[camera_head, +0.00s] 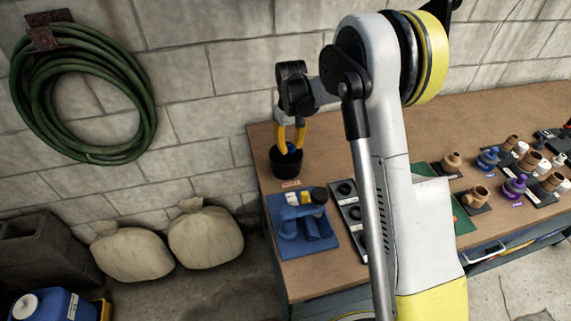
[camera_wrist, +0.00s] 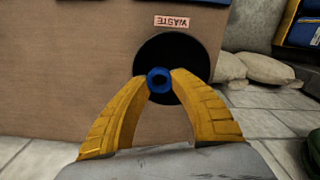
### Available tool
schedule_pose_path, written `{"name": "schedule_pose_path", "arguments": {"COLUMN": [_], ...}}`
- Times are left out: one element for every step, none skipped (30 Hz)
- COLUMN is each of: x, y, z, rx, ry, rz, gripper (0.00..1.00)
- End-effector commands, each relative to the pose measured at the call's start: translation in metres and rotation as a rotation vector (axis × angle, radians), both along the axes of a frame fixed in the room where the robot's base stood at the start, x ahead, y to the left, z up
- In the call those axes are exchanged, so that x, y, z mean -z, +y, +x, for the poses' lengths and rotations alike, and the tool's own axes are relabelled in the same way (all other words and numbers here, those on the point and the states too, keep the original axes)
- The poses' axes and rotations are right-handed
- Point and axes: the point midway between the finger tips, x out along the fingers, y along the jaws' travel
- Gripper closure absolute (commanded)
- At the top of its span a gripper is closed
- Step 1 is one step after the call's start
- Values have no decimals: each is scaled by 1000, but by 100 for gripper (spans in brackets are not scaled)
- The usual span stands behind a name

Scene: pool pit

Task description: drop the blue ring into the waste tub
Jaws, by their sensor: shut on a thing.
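The blue ring (camera_wrist: 159,80) is small and round with a dark hole. My gripper (camera_wrist: 158,84) is shut on it, with the ring between the two yellow fingertips. In the head view my gripper (camera_head: 291,147) points down over the waste tub (camera_head: 286,167), a black round tub at the table's far left corner. In the wrist view the tub (camera_wrist: 185,50) shows as a dark circle behind the ring, beside a label reading WASTE (camera_wrist: 172,21). The ring overlaps the tub's opening in both views. Its exact height against the rim is hard to tell.
A blue fixture (camera_head: 303,228) on a blue base stands in front of the tub, with a dark tray (camera_head: 349,215) beside it. Several fittings (camera_head: 515,186) stand farther right on the wooden table (camera_head: 420,125). A block wall is close behind the tub.

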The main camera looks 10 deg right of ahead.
Motion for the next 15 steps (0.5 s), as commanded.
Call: {"name": "schedule_pose_path", "arguments": {"x": [0, -1, -1, -1, -1, -1, -1, -1, -1, -1, -1, -1, -1, -2, -4], "y": [0, 0, 0, 0, 0, 0, 0, 0, 0, 0, 0, 0, 0, 0, 0], "z": [0, 0, 0, 0, 0, 0, 0, 0, 0, 0, 0, 0, 0, 0, 0], "rx": [0, 0, 0, 0, 0, 0, 0, 0, 0, 0, 0, 0, 0, 0, 0], "ry": [0, 0, 0, 0, 0, 0, 0, 0, 0, 0, 0, 0, 0, 0, 0], "rz": [0, 0, 0, 0, 0, 0, 0, 0, 0, 0, 0, 0, 0, 0, 0], "gripper": [84, 84, 63, 53, 47, 47, 47, 47, 47, 47, 47, 47, 47, 47, 47]}}
